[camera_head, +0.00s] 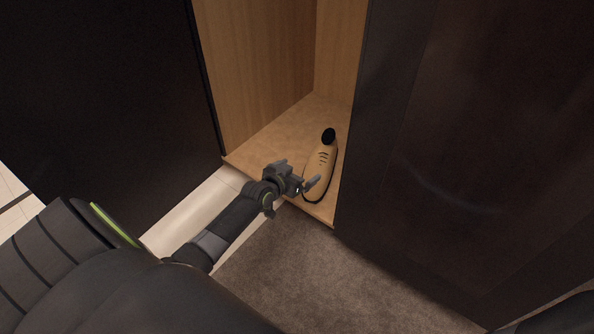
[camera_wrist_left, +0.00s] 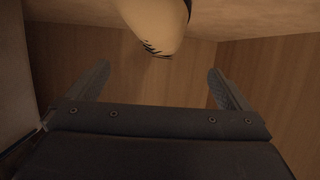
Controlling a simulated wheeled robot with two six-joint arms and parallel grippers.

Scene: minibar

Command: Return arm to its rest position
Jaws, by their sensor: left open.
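My left gripper (camera_head: 298,181) is open and empty at the front of an open wooden cabinet compartment. Its two fingers (camera_wrist_left: 160,88) stand wide apart in the left wrist view, with nothing between them. Part of this tan object (camera_wrist_left: 158,22) shows at the top of the left wrist view, past the fingers. My right gripper is not in view.
The compartment floor (camera_head: 275,140) is bare to the left of the tan object. A dark panel (camera_head: 110,95) stands on the left and a dark door or panel (camera_head: 450,150) on the right. Brown carpet (camera_head: 300,275) lies in front, clear of objects.

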